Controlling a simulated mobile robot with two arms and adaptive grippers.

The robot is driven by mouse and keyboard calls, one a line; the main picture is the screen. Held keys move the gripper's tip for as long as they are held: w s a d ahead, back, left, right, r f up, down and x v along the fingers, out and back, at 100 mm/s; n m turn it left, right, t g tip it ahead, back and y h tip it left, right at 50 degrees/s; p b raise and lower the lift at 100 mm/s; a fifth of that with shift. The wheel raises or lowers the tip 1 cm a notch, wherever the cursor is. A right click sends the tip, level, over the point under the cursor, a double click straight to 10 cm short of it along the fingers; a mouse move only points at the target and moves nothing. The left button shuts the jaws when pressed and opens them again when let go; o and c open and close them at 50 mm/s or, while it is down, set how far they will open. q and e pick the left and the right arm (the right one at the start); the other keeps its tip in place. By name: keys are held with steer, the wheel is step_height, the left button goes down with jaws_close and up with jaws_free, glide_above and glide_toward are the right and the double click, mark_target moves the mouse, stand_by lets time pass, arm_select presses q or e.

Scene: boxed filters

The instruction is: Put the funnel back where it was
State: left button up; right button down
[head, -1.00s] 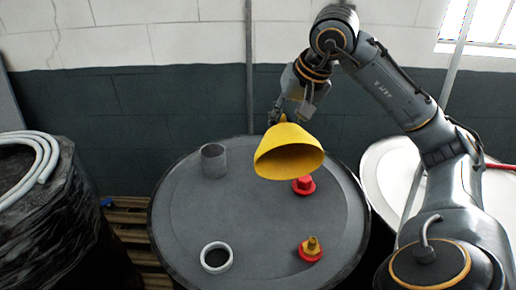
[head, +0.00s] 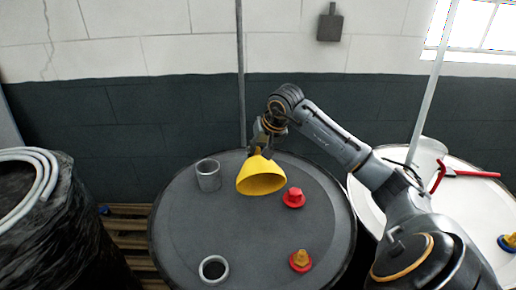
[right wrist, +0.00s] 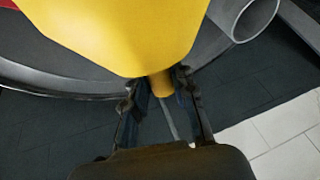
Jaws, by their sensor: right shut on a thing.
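The yellow funnel (head: 261,180) is in my right gripper (head: 261,147), its wide mouth facing down toward the front. The right wrist view shows the funnel (right wrist: 118,30) with its narrow spout between the two fingers (right wrist: 158,82), which are shut on it. The funnel hangs over the dark drum top (head: 255,235), between a grey open cylinder (head: 208,177) and a red cap (head: 293,201). Whether its rim touches the drum top I cannot tell. A white-rimmed round opening (head: 203,271) is at the front left of the drum top. My left gripper is not in view.
A red and yellow fitting (head: 300,262) stands at the drum's front right. A white drum (head: 470,205) with a red-handled tool (head: 470,173) is on the right. A black-wrapped drum with a pale hose (head: 45,175) is on the left. The wall is behind.

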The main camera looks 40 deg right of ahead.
steer(key=shift+s+f, duration=0.1)
steer(key=shift+f, duration=0.1)
steer(key=shift+f, duration=0.15)
steer(key=c, duration=1.1)
jaws_free()
